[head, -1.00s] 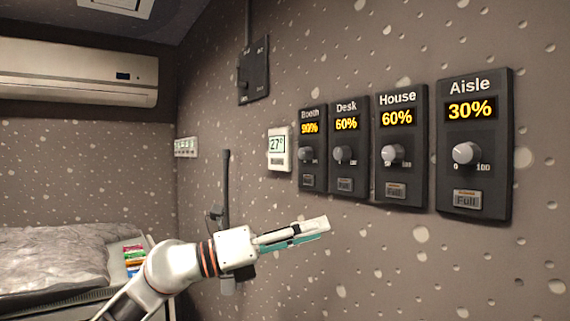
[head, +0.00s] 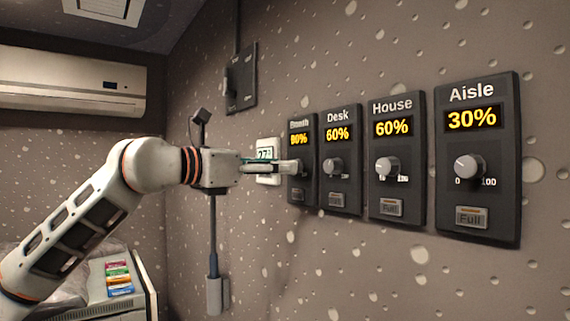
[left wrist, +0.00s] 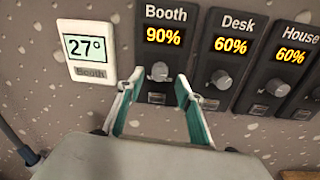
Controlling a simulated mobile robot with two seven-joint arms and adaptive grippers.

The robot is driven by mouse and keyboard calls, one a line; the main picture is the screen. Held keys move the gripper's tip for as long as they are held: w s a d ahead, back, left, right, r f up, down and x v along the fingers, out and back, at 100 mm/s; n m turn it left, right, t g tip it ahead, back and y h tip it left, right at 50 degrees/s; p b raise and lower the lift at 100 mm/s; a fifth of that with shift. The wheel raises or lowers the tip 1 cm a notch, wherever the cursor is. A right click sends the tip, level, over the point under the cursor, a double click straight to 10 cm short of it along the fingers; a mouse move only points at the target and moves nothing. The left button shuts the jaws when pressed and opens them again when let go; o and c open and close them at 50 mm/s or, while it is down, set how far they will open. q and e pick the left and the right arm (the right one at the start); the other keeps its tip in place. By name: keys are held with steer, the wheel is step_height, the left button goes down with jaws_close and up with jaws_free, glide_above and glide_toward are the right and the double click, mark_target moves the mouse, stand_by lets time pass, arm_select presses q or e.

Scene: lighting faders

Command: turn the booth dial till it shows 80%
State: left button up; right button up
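The booth panel (head: 303,190) is a dark wall unit with a yellow readout. In the left wrist view the booth readout (left wrist: 163,37) shows 90%; in the head view it is small and hard to read. The booth dial (left wrist: 160,72) is a round grey knob below the readout. My left gripper (head: 294,166) reaches in from the left to the booth panel at dial height. In the left wrist view its fingers (left wrist: 155,88) are apart, one on each side of the knob and just short of it in the picture. Contact cannot be seen.
The desk panel (head: 339,190) at 60%, house panel (head: 396,185) at 60% and aisle panel (head: 478,200) at 30% stand right of the booth panel. A white thermostat (left wrist: 88,50) reading 27° is close on the left. A dark switch box (head: 241,80) is above.

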arm_select(q)
steer(key=shift+x, duration=1.4)
steer(key=shift+a, duration=0.1)
jaws_close()
steer(key=shift+n, duration=0.4)
steer(key=shift+r+n+g+p, duration=0.1)
steer(key=shift+n+g+p, duration=0.3)
steer(key=shift+n, duration=4.4)
